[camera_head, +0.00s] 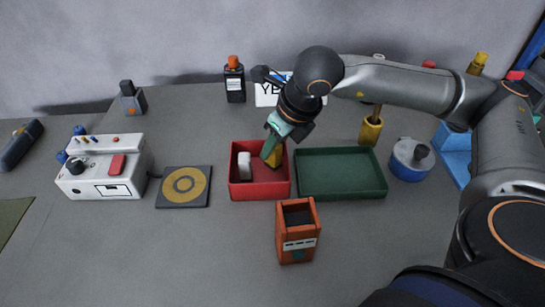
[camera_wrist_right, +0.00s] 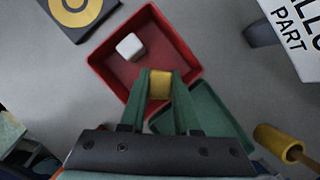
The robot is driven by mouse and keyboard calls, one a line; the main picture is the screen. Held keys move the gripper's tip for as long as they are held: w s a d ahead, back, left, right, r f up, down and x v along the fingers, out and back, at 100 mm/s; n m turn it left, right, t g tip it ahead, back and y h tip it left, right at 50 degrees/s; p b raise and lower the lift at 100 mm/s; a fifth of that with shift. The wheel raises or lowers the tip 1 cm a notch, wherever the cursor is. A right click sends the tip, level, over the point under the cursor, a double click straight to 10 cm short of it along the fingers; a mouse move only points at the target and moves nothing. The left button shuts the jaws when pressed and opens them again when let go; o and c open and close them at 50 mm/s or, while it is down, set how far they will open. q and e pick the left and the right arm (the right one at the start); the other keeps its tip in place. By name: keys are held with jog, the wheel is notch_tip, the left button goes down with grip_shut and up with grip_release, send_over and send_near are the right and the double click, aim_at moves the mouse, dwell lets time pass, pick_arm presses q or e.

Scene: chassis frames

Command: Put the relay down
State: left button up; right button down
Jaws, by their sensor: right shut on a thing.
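The relay appears to be the yellow block (camera_head: 276,157), which also shows between the fingertips in the right wrist view (camera_wrist_right: 160,86). My right gripper (camera_head: 270,152) reaches in from the right with its green fingers pointing down and is shut on this block. The block is over the right part of the red tray (camera_head: 260,190), inside its outline; I cannot tell whether it touches the tray's floor. A white block (camera_head: 244,165) stands in the left part of the red tray, apart from the fingers. My left gripper is not in view.
A green tray (camera_head: 342,193) adjoins the red tray on the right. An orange holder (camera_head: 298,243) stands in front. A black pad with a yellow ring (camera_head: 183,200) and a white control box (camera_head: 100,185) are at the left. A blue-based round container (camera_head: 409,172) is at the right.

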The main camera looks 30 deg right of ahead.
aim_at(273, 158)
jog(key=shift+f, duration=1.7)
jog(key=shift+f+b, duration=0.2)
jog(key=shift+b, duration=0.15)
jog(key=c, duration=0.9)
grip_release()
jog(key=shift+r+p, duration=0.35)
jog(key=shift+r, duration=0.1)
jog(key=v, duration=1.1)
jog(key=shift+s+d+r+p, duration=0.1)
jog(key=shift+s+r+p, duration=0.15)
jog(key=shift+p, duration=0.15)
jog(key=shift+f, duration=0.1)
